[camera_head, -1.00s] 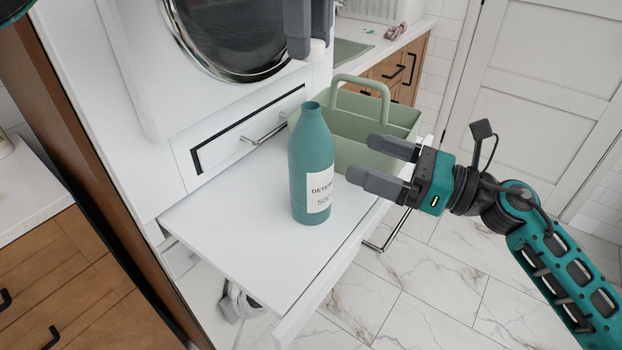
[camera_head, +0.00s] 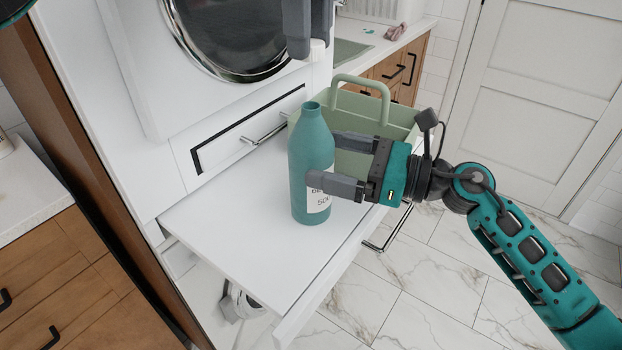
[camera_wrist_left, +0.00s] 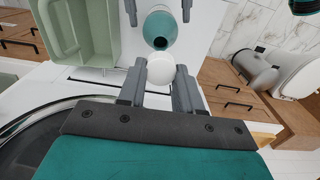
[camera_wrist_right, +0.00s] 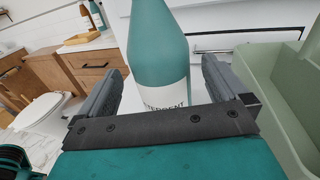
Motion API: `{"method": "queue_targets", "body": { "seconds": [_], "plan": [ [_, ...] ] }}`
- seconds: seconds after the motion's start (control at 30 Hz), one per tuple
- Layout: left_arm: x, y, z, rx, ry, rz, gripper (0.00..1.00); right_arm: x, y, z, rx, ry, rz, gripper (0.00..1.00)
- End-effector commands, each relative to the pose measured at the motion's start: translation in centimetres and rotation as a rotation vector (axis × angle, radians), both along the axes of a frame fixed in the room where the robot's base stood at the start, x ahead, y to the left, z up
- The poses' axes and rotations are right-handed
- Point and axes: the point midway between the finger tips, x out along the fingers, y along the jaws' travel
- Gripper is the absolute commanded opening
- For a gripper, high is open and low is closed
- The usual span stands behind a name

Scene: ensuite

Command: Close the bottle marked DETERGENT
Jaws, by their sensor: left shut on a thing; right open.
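The teal DETERGENT bottle (camera_head: 309,150) stands upright and uncapped on the white pull-out shelf (camera_head: 240,245). Its open mouth shows in the left wrist view (camera_wrist_left: 160,43), and its label shows in the right wrist view (camera_wrist_right: 168,97). My left gripper (camera_head: 308,45) is shut on the white cap (camera_head: 317,50), held above the bottle, apart from its mouth; the cap also shows in the left wrist view (camera_wrist_left: 161,71). My right gripper (camera_head: 323,160) is open, with its fingers on either side of the bottle's body. Contact with the bottle cannot be told.
A green caddy (camera_head: 398,117) with a handle stands close behind the bottle on the shelf. A washing machine door (camera_head: 225,40) and a white drawer with a metal handle (camera_head: 264,130) are at the back. The shelf's front left is clear.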

Motion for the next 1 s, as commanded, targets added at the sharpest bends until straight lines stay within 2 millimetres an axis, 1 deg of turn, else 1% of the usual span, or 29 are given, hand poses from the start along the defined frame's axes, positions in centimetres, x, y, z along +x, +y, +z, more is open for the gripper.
{"method": "queue_targets", "body": {
  "seconds": [0.03,0.1,0.2,0.3,0.5,0.77,1.0],
  "plan": [
    [0.0,0.0,0.0,0.000,0.000,0.000,0.06,0.4,1.0,0.1,0.003,-0.001,0.000,1.00],
    [0.0,0.0,0.0,0.000,0.000,0.000,0.06,0.8,2.2,0.1,0.003,-0.001,0.001,1.00],
    [0.0,0.0,0.0,0.000,0.000,0.000,0.06,1.3,3.6,0.1,0.002,0.000,0.000,1.00],
    [0.0,0.0,0.0,0.000,0.000,0.000,0.06,1.7,4.6,0.0,0.002,0.000,-0.001,1.00],
    [0.0,0.0,0.0,0.000,0.000,0.000,0.06,2.0,5.4,0.0,0.000,0.000,-0.001,1.00],
    [0.0,0.0,0.0,0.000,0.000,0.000,0.06,2.0,5.5,0.0,0.000,0.000,-0.001,1.00],
    [0.0,0.0,0.0,0.000,0.000,0.000,0.06,2.0,5.4,0.0,0.000,0.000,-0.001,0.77]
  ]
}}
